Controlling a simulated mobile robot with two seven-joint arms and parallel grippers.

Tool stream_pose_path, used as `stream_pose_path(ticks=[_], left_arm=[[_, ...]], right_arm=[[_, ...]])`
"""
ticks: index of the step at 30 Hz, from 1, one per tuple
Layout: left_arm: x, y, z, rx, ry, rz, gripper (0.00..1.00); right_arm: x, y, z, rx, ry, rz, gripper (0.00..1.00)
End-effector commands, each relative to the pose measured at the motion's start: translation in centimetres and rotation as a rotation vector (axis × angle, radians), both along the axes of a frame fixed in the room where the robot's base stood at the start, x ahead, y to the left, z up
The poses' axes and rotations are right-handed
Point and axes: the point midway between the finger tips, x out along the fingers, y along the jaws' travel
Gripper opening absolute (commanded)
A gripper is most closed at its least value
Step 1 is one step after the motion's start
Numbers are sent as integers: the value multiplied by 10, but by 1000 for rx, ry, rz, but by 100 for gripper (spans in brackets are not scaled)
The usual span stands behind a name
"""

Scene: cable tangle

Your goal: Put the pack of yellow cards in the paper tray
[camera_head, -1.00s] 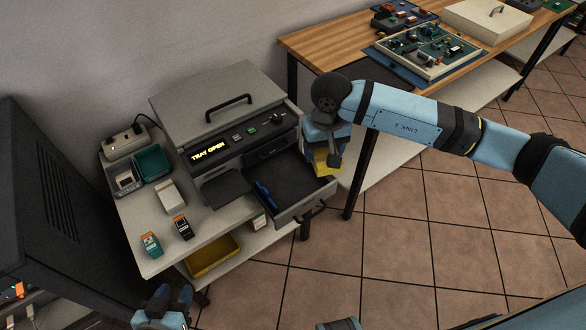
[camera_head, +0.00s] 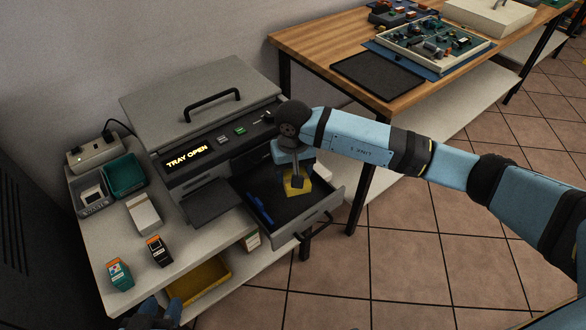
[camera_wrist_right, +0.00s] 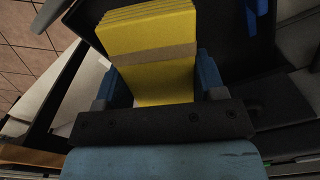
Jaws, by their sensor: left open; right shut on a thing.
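The pack of yellow cards (camera_head: 291,188) is in my right gripper (camera_head: 297,176), over the paper tray. In the right wrist view the pack (camera_wrist_right: 150,35) has a tan band around it and sits between the two blue fingers. The paper tray (camera_head: 318,219) is a dark-floored drawer, pulled out of the grey printer. It also shows behind the cards in the right wrist view (camera_wrist_right: 228,32). I cannot tell if the pack touches the tray floor. My left gripper (camera_head: 160,312) is open at the bottom left edge, partly cut off, away from the cards.
A blue pen (camera_head: 260,208) lies in the tray. The printer (camera_head: 200,100) shows "TRAY OPEN". Cartridges (camera_head: 159,251), a white box (camera_head: 143,213) and bins (camera_head: 123,176) stand to its left. A yellow bin (camera_head: 200,281) sits on the shelf below. A wooden bench is at the right.

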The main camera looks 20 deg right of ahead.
Motion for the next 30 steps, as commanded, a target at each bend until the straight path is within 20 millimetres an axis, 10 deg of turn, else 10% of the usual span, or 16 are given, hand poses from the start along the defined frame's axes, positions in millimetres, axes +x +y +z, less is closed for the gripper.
stream_pose_path(ticks=[15, 30], left_arm=[[15, -18, 28, -92, -165, -26, 43], [20, -24, 45, -123, -220, -37, 43]], right_arm=[[0, 0, -55, 0, 1, 1, 28], [0, 0, -61, -1, 0, 0, 28]])
